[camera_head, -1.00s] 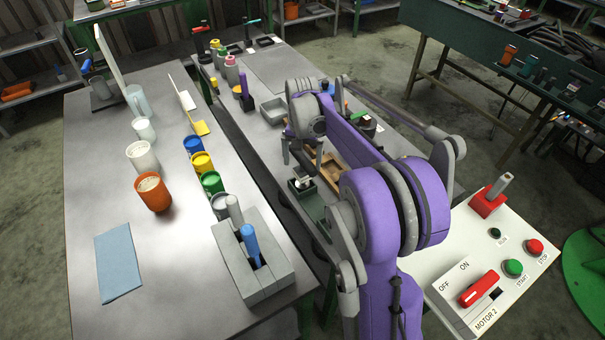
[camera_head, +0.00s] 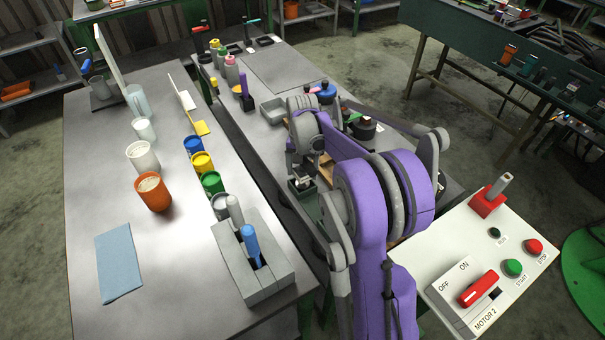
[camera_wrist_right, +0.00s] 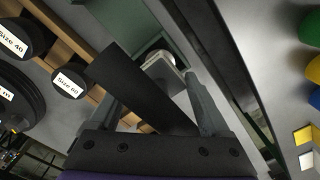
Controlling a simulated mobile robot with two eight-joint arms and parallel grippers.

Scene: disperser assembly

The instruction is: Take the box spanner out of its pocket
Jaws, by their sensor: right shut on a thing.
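My right gripper (camera_head: 301,173) is low over a small dark green holder (camera_head: 297,193) on the middle bench. In the right wrist view the fingers of my right gripper (camera_wrist_right: 164,82) are closed around a pale grey piece (camera_wrist_right: 161,64), which I take to be the box spanner. Its lower part is hidden, so I cannot tell how far it sits in the pocket. My left gripper is not in view.
A wooden rack (camera_head: 325,172) stands right beside the gripper, with black round pieces such as the one labelled Size 60 (camera_wrist_right: 70,82). A grey block (camera_head: 265,285) with a blue handle (camera_head: 250,245) stands on the left table.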

